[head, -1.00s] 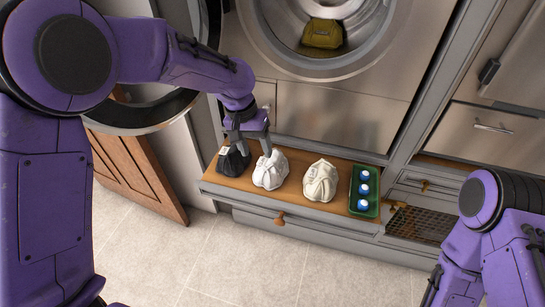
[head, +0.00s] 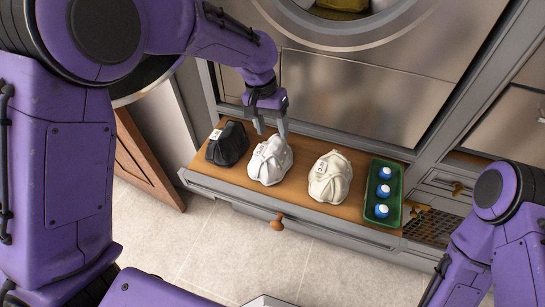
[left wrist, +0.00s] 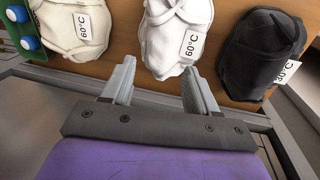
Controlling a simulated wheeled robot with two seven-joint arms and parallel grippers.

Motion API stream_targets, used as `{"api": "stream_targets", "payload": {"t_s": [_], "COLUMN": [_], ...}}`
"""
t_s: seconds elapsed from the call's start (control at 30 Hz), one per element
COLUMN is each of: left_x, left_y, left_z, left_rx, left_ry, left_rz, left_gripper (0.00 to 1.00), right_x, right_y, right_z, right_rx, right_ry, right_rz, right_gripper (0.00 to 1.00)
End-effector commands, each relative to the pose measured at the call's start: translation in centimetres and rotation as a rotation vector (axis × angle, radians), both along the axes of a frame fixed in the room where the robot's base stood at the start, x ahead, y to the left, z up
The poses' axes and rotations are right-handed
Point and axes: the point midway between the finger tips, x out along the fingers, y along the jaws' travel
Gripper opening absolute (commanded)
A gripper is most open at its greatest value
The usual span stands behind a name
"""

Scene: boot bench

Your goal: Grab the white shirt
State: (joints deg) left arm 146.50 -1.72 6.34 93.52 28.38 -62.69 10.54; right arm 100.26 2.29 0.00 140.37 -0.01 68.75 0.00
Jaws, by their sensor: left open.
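The white shirt (head: 270,160) is a crumpled bundle on the wooden bench, between a black bundle and a cream bundle. In the left wrist view the white shirt (left wrist: 176,38) carries a tag reading 60°C. My left gripper (head: 270,128) is open and empty, its fingers just above and behind the white shirt. In the left wrist view the left gripper's fingertips (left wrist: 157,72) point toward the shirt's near edge, with no clear grip on it. My right arm shows at the lower right, but its fingertips are not visible.
A black bundle (head: 227,143) sits left of the shirt and a cream bundle (head: 330,178) right of it. A green tray (head: 383,216) with blue-capped bottles stands at the bench's right end. The washer front (head: 350,95) rises behind the bench (head: 210,178).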

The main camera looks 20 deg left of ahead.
Motion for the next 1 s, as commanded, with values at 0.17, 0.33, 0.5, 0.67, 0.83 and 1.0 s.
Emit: {"api": "stream_targets", "payload": {"t_s": [0.17, 0.33, 0.5, 0.67, 0.83, 1.0], "left_x": [-0.3, -0.4, -0.4, -0.4, -0.3, -0.3], "left_y": [-0.5, -1.2, -1.3, -1.3, -1.3, -1.3], "left_z": [-2.4, -5.2, -5.7, -5.7, -5.7, -5.6], "left_rx": [0.002, 0.001, 0.0, 0.0, 0.0, 0.0], "left_ry": [0.003, 0.001, -0.002, -0.002, -0.002, -0.002], "left_rz": [-0.002, -0.002, -0.003, -0.003, -0.002, -0.002], "left_gripper": [0.59, 0.59, 0.59, 0.39, 0.09, 0.09], "right_x": [0.0, 0.0, 0.0, 0.0, 0.0, 0.0], "right_y": [0.0, 0.0, 0.0, 0.0, 0.0, 0.0], "right_z": [0.0, -0.1, -0.1, -0.1, -0.1, -0.1], "right_rx": [0.0, 0.0, 0.0, 0.0, 0.0, 0.0], "right_ry": [0.0, 0.0, 0.0, 0.0, 0.0, 0.0], "right_rz": [0.0, 0.0, 0.0, 0.0, 0.0, 0.0], "right_gripper": [0.43, 0.43, 0.43, 0.43, 0.43, 0.43]}}
